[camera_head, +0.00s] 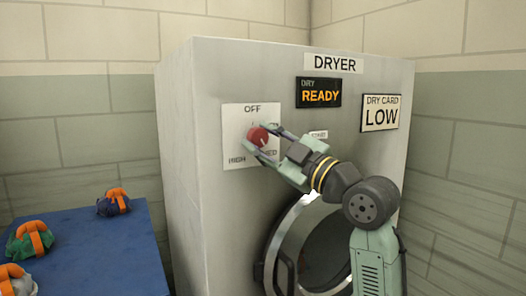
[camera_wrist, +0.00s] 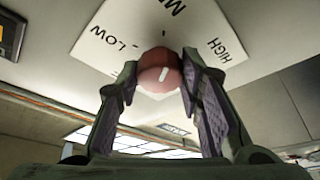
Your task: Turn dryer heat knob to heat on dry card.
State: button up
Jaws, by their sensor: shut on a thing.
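The red heat knob (camera_head: 257,135) sits on a white dial plate (camera_head: 234,116) on the dryer (camera_head: 205,190). OFF shows at the plate's top and HIGH at its lower left; my gripper partly hides the label at lower right. The wrist view shows LOW, MED and HIGH around the knob (camera_wrist: 158,66). The knob's white line tilts, with its upper end roughly toward MED. My gripper (camera_head: 258,137) is shut on the knob, a finger on each side. The dry card (camera_head: 381,112) reads LOW.
A display (camera_head: 320,94) reads DRY READY. A small START label (camera_head: 319,134) is right of the dial, close to my gripper. The round dryer door (camera_head: 285,262) is below my arm. A blue table (camera_head: 95,252) with several sling bags (camera_head: 114,202) is at left.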

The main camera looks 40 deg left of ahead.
jog(key=n+g, duration=0.1)
jog(key=n, duration=0.1)
jog(key=n+h, duration=0.1)
jog(key=n, duration=0.2)
jog(key=shift+r+g, duration=0.2)
jog(key=shift+g, duration=0.2)
jog(key=n, duration=0.2)
jog(key=n+h+p, duration=0.1)
jog(key=n, duration=0.1)
jog(key=shift+r+h, duration=0.15)
jog(key=shift+h, duration=0.15)
jog(key=n+h+p, duration=0.1)
jog(key=n, duration=0.2)
jog(key=shift+p, duration=0.3)
jog(key=shift+n+h+p, duration=0.7)
jog(key=shift+n+h, duration=0.1)
jog(key=shift+n, duration=0.7)
jog(key=shift+t, duration=0.3)
jog(key=o, duration=1.2)
jog(key=shift+c, duration=0.2)
